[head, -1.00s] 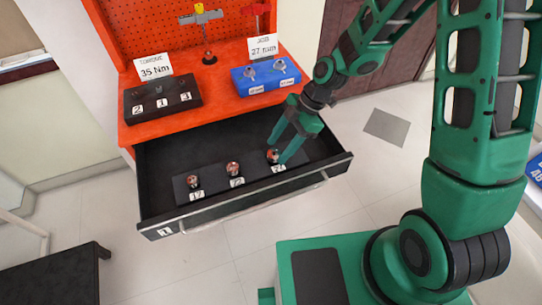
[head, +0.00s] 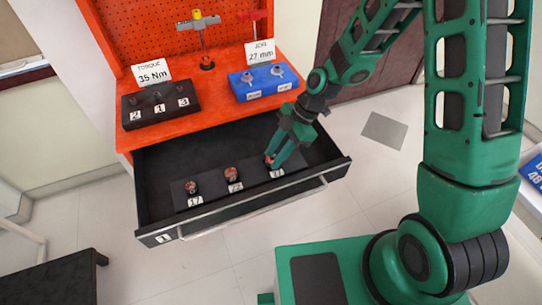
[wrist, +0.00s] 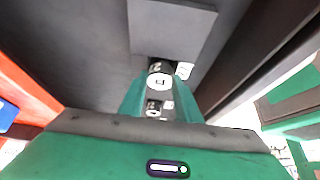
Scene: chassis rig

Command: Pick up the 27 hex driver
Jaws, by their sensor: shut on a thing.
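The 27 hex driver (head: 268,161) is a small, reddish-looking socket at the right end of a dark holder (head: 213,189) in the open drawer. Its label (head: 277,174) is in front of it. My gripper (head: 273,157) reaches down from above right and is shut on this driver, which the fingers partly hide. In the wrist view a silver socket end with a square hole (wrist: 160,79) shows between the green fingers. I cannot see any gap under the driver, so it seems to be still at its place.
The drivers labelled 17 (head: 191,187) and 22 (head: 232,174) stand to the left in the same holder. The drawer walls (head: 255,206) surround the holder. Above are the orange bench, a black block (head: 160,104) with a 35 Nm card and a blue block (head: 262,82) with a 27 mm card.

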